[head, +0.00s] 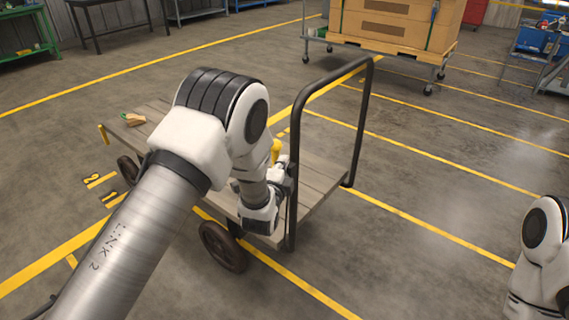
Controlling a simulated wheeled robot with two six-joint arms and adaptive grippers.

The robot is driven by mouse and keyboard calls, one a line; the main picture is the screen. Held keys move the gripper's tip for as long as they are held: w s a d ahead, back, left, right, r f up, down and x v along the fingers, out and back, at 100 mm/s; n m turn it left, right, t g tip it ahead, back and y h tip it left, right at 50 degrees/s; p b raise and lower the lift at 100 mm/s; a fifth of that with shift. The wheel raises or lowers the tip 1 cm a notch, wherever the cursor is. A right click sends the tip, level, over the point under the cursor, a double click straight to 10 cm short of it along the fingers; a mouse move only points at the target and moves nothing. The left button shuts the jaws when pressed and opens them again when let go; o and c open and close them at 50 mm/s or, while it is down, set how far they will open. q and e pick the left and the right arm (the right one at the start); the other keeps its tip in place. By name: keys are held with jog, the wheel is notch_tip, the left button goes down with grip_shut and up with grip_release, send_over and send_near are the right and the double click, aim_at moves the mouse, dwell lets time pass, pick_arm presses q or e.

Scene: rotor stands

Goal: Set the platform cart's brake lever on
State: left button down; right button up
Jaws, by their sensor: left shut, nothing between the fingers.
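The platform cart (318,184) has a grey plank deck, dark wheels and a black tubular push handle (300,130) at its right end. My left arm reaches across the deck and hides much of it. My left gripper (284,172) is low beside the push handle, mostly hidden by my wrist, shut and empty. A yellow knob-like part (276,150) shows just behind my wrist, close to the gripper; whether they touch is unclear. It may be the brake lever, but its base and setting are hidden. My right arm shows at the lower right, its gripper out of view.
A small wooden brush-like item (133,119) lies on the deck's far left. A yellow piece (102,133) stands at the deck's left edge. A trolley with large cartons (395,22) stands behind. A green bench (28,38) is at the back left. The floor right of the cart is clear.

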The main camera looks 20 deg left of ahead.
pick_arm(q)
jog(key=a+n, duration=0.1)
jog(key=a+p, duration=0.1)
jog(key=w+n+g, duration=0.1)
jog(key=shift+a+r+n, duration=0.3)
jog(key=shift+a+r, duration=0.05)
jog(key=shift+a, duration=0.05)
jog(key=w+a+f+n+g+h, duration=0.2)
jog(key=a+f+n+g+h, duration=0.1)
jog(key=a+n, duration=0.3)
jog(key=shift+w+a+f+h+p, duration=0.2)
jog(key=shift+a+f+h+p, duration=0.1)
jog(key=shift+f, duration=0.15)
dwell(0.3)
notch_tip(320, 180, up, 3)
jog(key=d+p, duration=0.1)
jog(key=p, duration=0.1)
send_near(274, 156)
jog(key=w+a, duration=0.1)
jog(key=a, duration=0.2)
jog(key=w+a, duration=0.1)
jog(key=a, duration=0.1)
jog(key=shift+w+a, duration=0.15)
jog(key=shift+w, duration=0.15)
